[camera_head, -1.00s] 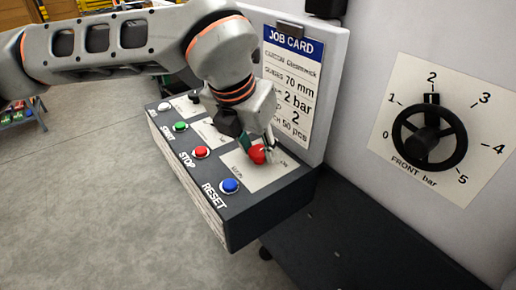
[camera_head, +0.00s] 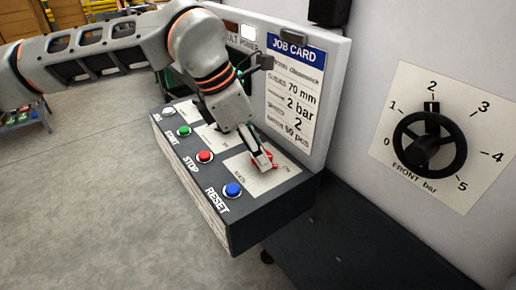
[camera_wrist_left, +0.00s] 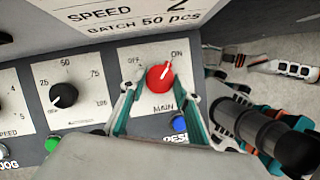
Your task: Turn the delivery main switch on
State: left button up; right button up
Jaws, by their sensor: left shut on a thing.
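The main switch is a red rotary knob (camera_wrist_left: 160,77) on a white plate marked OFF, ON and MAIN. In the left wrist view its pale pointer mark leans up and right, towards ON. In the head view only a little of the red knob (camera_head: 274,158) shows past my fingers. My left gripper (camera_head: 262,160) reaches down onto the switch plate and is shut on the knob. In the left wrist view its fingers (camera_wrist_left: 160,92) lie on either side of the knob. My right gripper is not in view.
Blue RESET (camera_head: 233,190), red STOP (camera_head: 205,156), green START (camera_head: 184,131) and a white button (camera_head: 168,112) line the console's front. A black dial (camera_wrist_left: 63,95) sits beside the switch plate. The job card (camera_head: 293,90) panel rises close behind. A black handwheel (camera_head: 430,140) is at right.

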pick_arm(q)
jog(key=shift+m, duration=0.4)
jog(key=o, duration=1.1)
jog(key=shift+r, duration=0.1)
jog(key=v, duration=1.2)
jog(key=shift+w, duration=0.15)
